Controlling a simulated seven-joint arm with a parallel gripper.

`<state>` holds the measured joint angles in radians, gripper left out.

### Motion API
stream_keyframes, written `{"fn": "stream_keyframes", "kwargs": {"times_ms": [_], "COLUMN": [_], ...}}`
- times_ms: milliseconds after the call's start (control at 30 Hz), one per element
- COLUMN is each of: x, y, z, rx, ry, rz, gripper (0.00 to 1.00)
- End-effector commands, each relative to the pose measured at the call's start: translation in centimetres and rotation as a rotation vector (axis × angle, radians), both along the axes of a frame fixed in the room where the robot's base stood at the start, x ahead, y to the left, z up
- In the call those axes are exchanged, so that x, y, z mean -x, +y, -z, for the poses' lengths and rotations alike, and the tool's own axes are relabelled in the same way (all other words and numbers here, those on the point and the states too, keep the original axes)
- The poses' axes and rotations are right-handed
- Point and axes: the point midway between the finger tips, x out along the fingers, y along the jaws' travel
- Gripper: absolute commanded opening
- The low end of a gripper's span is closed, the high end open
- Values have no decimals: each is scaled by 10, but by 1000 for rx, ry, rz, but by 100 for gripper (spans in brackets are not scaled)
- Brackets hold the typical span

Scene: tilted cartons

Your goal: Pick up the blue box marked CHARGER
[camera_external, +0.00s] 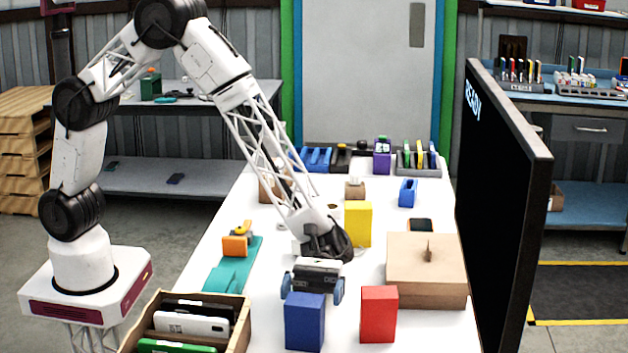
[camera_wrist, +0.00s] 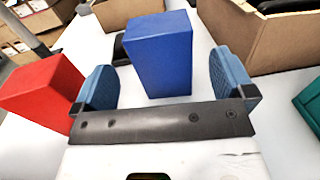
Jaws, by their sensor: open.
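A plain blue box (camera_external: 305,322) stands upright near the front of the white table. It also shows in the wrist view (camera_wrist: 160,58), and no CHARGER marking is readable on its visible faces. My gripper (camera_external: 312,289) is open, just behind and partly above the blue box in the outside view. In the wrist view the two blue finger pads (camera_wrist: 163,85) stand apart, with the box in line with the gap between them. I cannot tell how far the box reaches between the pads, and no grip shows.
A red box (camera_external: 378,314) stands close on the right. A yellow box (camera_external: 358,224) stands behind my gripper. A brown carton (camera_external: 427,270) and a dark monitor (camera_external: 500,200) are further right. An open crate (camera_external: 240,325) holding several flat items is at the left.

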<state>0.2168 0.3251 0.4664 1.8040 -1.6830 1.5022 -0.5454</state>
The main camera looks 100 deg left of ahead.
Motion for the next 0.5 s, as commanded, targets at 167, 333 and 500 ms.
{"fn": "stream_keyframes", "kwargs": {"times_ms": [167, 333, 500], "x": [1, 1, 1], "y": [-10, -10, -10], "z": [-3, -3, -3], "rx": [1, 1, 1], "ry": [-3, -3, -3], "rz": [1, 1, 1], "gripper": [100, 100, 100]}}
